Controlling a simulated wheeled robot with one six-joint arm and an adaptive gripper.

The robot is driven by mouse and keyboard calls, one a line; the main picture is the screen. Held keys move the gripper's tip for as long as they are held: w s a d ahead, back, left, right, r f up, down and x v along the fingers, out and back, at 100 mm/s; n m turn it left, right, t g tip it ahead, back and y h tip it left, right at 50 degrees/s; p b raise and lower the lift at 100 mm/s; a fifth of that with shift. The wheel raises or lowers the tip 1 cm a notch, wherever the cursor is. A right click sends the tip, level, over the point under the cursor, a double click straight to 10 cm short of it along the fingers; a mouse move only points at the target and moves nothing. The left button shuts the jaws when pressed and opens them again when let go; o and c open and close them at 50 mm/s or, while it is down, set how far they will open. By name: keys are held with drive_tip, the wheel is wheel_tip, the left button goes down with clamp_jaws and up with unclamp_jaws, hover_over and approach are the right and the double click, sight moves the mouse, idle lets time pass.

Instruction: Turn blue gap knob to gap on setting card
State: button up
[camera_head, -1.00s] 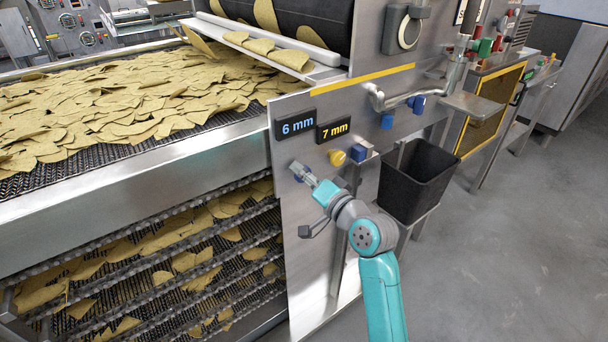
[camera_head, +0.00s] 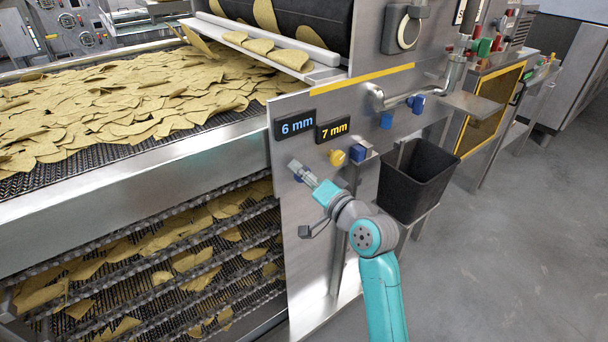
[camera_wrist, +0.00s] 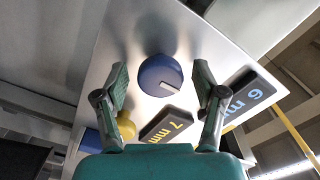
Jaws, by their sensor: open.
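The blue gap knob (camera_wrist: 160,76) is round with a pale pointer line and sits on the steel panel (camera_wrist: 215,62). In the wrist view it lies between and just beyond the two open fingers of my gripper (camera_wrist: 161,82), with a gap on both sides. In the head view my gripper (camera_head: 300,172) is close to the panel below the displays and hides the blue knob. A display reads "6 mm" in blue (camera_head: 296,125). Another reads "7 mm" in yellow (camera_head: 332,130), with the yellow knob (camera_head: 337,157) below it. No paper setting card is seen apart from these.
A blue block (camera_head: 358,153) sticks out right of the yellow knob. A black bin (camera_head: 418,180) stands to the right. The conveyor with chips (camera_head: 120,100) is on the left. Open floor (camera_head: 500,260) lies at the right.

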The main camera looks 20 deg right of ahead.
drive_tip(key=v, duration=1.2)
idle(0.5)
drive_tip(key=s+a+f+g+h, duration=0.15)
drive_tip(key=s+f+h, duration=0.35)
drive_tip(key=s+f, duration=1.2)
drive_tip(key=s+a+n, duration=0.2)
drive_tip(key=s+n, duration=0.5)
drive_tip(key=s, duration=1.8)
drive_tip(key=shift+a+f+n+g+h, duration=0.2)
drive_tip(key=shift+n+g+h, duration=0.1)
drive_tip(key=shift+g, duration=0.15)
